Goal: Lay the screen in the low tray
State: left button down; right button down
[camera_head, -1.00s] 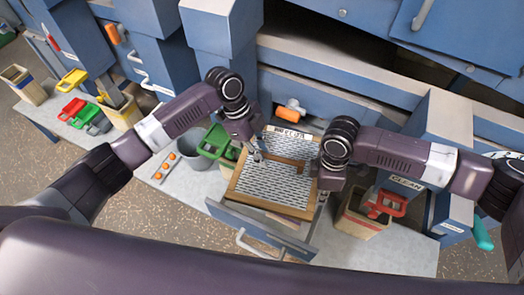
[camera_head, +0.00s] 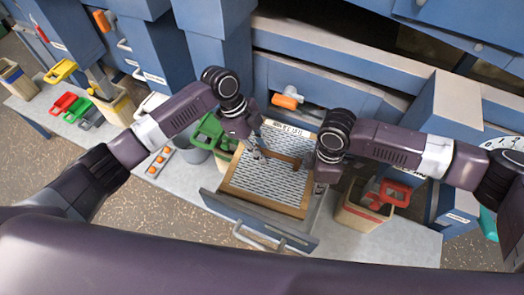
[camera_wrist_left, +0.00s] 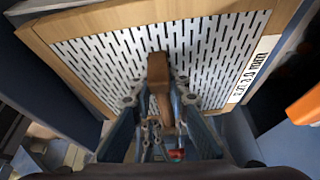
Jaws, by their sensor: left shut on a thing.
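The screen is a perforated metal sheet (camera_head: 258,181) in a light wooden frame, with a brown bar handle across its middle and a white label at its far edge. My left gripper (camera_head: 258,153) is shut on that handle (camera_wrist_left: 158,72); the screen fills the upper left wrist view (camera_wrist_left: 95,58). The low tray (camera_head: 225,205) is a blue-grey pulled-out drawer under the screen. The screen lies over its opening, but I cannot tell whether it touches the tray's floor. My right gripper (camera_head: 318,187) is at the screen's right edge; its fingers are mostly hidden.
A blue cabinet with an orange-handled drawer (camera_head: 287,98) stands behind. A green-handled container and a grey bucket (camera_head: 196,150) stand left of the tray. A box with a red handle (camera_head: 362,213) stands close on the right. An orange-dotted strip (camera_head: 158,160) lies on the left.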

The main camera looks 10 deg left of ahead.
pick_arm(q)
jog(key=c, duration=1.8)
grip_release()
jog(key=shift+s+f, duration=0.7)
jog(key=shift+f, duration=0.05)
pick_arm(e)
jog(key=shift+w+a+r, duration=0.2)
jog(key=shift+a+r, duration=0.05)
jog(key=shift+a, duration=0.4)
pick_arm(q)
jog(key=shift+o, duration=0.2)
jog(key=shift+w+a+f, duration=0.1)
jog(key=shift+w+a, duration=0.05)
jog(key=shift+w, duration=0.1)
pick_arm(e)
jog(key=shift+w+f, duration=0.15)
pick_arm(q)
jog(key=shift+a, duration=0.15)
pick_arm(e)
jog(key=shift+d+f, duration=0.1)
jog(key=shift+d, duration=0.1)
pick_arm(q)
jog(key=v, duration=1.2)
jog(key=shift+w+r, duration=0.25)
jog(key=shift+d, duration=0.25)
